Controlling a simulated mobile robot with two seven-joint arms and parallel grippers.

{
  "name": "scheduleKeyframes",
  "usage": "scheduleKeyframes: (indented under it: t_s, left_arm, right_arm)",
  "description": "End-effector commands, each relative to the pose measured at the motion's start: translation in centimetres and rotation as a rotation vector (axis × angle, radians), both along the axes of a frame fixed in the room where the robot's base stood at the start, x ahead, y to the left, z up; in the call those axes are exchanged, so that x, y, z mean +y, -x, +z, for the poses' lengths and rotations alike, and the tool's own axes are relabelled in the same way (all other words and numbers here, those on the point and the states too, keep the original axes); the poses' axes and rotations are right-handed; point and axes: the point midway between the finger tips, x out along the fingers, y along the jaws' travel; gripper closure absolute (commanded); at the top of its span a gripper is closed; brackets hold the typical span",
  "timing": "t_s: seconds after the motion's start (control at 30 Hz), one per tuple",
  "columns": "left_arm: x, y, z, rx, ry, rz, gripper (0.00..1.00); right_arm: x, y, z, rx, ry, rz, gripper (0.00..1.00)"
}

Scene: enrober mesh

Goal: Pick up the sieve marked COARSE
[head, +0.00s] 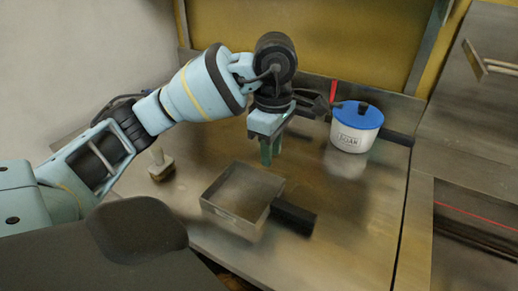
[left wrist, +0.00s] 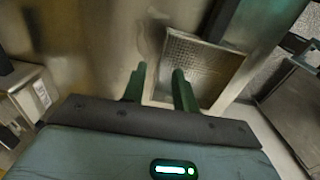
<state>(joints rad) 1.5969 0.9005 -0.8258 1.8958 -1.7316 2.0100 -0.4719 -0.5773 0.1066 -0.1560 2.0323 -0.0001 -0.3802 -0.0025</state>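A square metal sieve (head: 222,216) with a black handle (head: 293,216) lies on the steel worktop in the head view. A small label on its front wall is too blurred to read. A square frame with mesh (left wrist: 203,62) shows beyond the fingers in the left wrist view. My left gripper (head: 268,152) points down above the worktop, just behind the sieve in the head view. Its two green fingers (left wrist: 159,88) stand apart with nothing held between them. My right gripper is out of view.
A white pot (head: 352,139) with a blue lid and a label stands at the back right, near a red upright piece (head: 333,91). A small brush-like object (head: 161,168) stands left of the sieve. The worktop (head: 345,225) right of the handle is clear.

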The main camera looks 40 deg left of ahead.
Motion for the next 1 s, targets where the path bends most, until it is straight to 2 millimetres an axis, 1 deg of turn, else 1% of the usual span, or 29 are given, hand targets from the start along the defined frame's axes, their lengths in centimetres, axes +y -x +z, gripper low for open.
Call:
scheduleKeyframes:
  t_s: [0.03,0.1,0.27,0.33,0.53,0.7,0.97,1.0]
  left_arm:
    - [-0.1,0.1,-0.9,0.006,0.001,-0.002,0.71]
    - [-0.1,0.1,-1.5,0.005,0.001,-0.002,0.71]
    - [-0.1,0.0,-1.6,0.001,0.001,-0.002,0.71]
    - [-0.1,0.1,-2.1,0.003,0.002,-0.003,0.71]
    - [-0.3,0.3,-4.8,0.006,0.001,-0.001,0.71]
    - [-0.3,0.2,-6.4,0.002,0.000,-0.002,0.71]
    - [-0.3,0.2,-6.7,0.000,0.000,-0.002,0.71]
    - [-0.3,0.2,-6.7,0.000,0.000,-0.002,0.74]
  right_arm:
    - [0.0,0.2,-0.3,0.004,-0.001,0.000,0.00]
    - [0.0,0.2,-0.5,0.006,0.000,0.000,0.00]
    - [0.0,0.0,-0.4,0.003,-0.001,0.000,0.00]
    - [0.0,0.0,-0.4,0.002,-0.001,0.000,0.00]
    - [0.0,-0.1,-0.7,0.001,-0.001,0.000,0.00]
    - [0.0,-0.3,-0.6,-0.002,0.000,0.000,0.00]
    - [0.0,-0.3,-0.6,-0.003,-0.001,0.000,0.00]
    - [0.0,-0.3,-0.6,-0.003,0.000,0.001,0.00]
